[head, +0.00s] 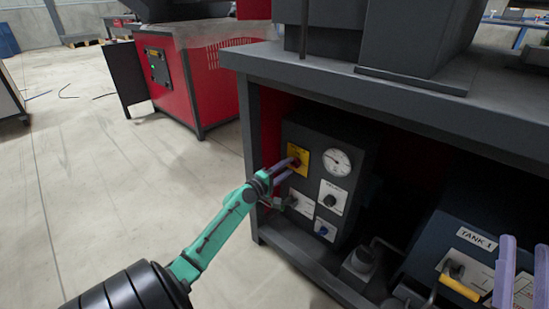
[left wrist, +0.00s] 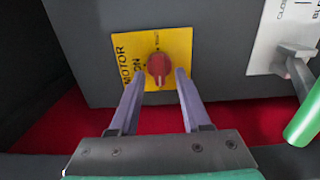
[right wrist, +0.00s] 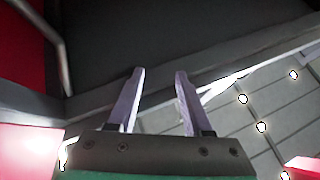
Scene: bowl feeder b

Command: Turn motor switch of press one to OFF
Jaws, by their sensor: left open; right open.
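The motor switch is a red knob (left wrist: 158,66) on a yellow plate (left wrist: 185,50) lettered MOTOR and ON; the other small lettering is too blurred to read, and I cannot tell the knob's setting. In the head view the yellow plate (head: 303,155) is at the upper left of a dark control box (head: 330,145). My left gripper (head: 289,170) is open at the switch. In the left wrist view its fingertips (left wrist: 160,74) are on either side of the knob, with gaps visible. My right gripper (head: 523,245) is open and empty at the lower right.
A round gauge (head: 337,162), a black knob (head: 331,201) and a blue knob (head: 323,231) are on the same box. The bench top (head: 440,110) overhangs it. A TANK 1 box (head: 470,255) with a yellow-handled lever (head: 459,287) stands to the right.

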